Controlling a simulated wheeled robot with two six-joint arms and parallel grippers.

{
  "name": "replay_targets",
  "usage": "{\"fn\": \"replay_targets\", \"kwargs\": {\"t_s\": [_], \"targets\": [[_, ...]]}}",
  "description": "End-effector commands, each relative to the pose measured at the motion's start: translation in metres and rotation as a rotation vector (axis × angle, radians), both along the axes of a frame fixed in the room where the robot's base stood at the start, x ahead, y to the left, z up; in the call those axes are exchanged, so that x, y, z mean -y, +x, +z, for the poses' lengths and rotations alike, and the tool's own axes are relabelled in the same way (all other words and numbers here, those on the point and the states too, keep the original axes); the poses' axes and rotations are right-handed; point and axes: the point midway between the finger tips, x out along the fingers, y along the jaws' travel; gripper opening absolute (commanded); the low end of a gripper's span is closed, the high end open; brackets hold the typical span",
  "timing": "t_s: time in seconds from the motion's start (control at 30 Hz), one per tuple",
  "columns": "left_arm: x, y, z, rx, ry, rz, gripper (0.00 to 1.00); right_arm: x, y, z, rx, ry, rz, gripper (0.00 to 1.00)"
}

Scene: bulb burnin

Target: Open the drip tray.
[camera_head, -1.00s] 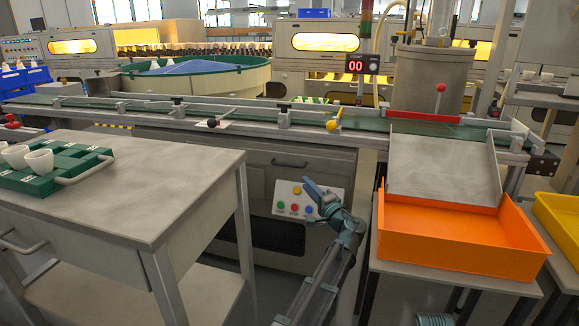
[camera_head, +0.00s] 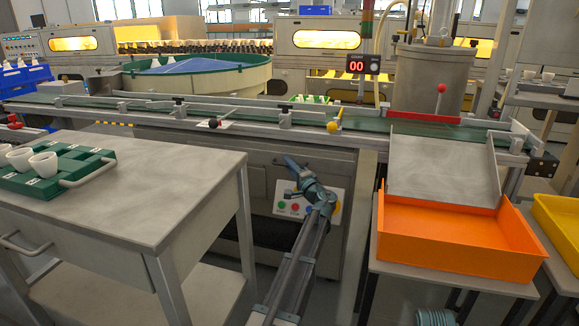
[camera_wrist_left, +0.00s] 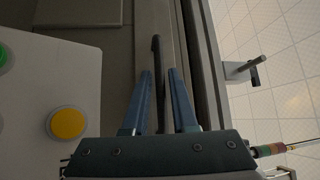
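A grey cabinet front (camera_head: 335,165) sits below the conveyor; I cannot clearly make out the drip tray's edges there. A dark bar handle on this front is mostly hidden behind my left gripper (camera_head: 290,162) in the head view. In the left wrist view the black handle (camera_wrist_left: 157,70) runs lengthwise between the two blue fingers of my left gripper (camera_wrist_left: 160,85). The fingers are apart, with visible gaps on both sides of the handle.
A control panel (camera_head: 288,196) with coloured buttons lies just below my left gripper; its yellow button (camera_wrist_left: 66,123) shows in the wrist view. A grey table (camera_head: 130,190) with a green cup tray (camera_head: 75,165) stands left. An orange bin (camera_head: 450,240) stands right.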

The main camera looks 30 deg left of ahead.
Motion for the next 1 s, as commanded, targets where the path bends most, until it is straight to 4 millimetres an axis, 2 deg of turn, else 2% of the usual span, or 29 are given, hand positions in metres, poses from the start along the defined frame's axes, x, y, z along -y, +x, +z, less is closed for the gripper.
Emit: {"fn": "replay_targets", "kwargs": {"t_s": [0.17, 0.33, 1.0], "targets": [[0.0000, -0.0002, 0.0000, 0.000, 0.000, 0.000, 0.26, 0.0000, 0.0000, -0.0001, 0.000, 0.000, 0.000, 0.00], [0.0001, -0.0003, -0.0002, 0.000, 0.000, 0.000, 0.00, 0.0000, 0.0000, -0.0001, 0.000, 0.000, 0.000, 0.00], [0.0003, -0.0003, -0.0003, 0.000, -0.002, 0.001, 0.00, 0.0000, 0.0000, -0.0001, 0.000, 0.000, 0.000, 0.00]]}}
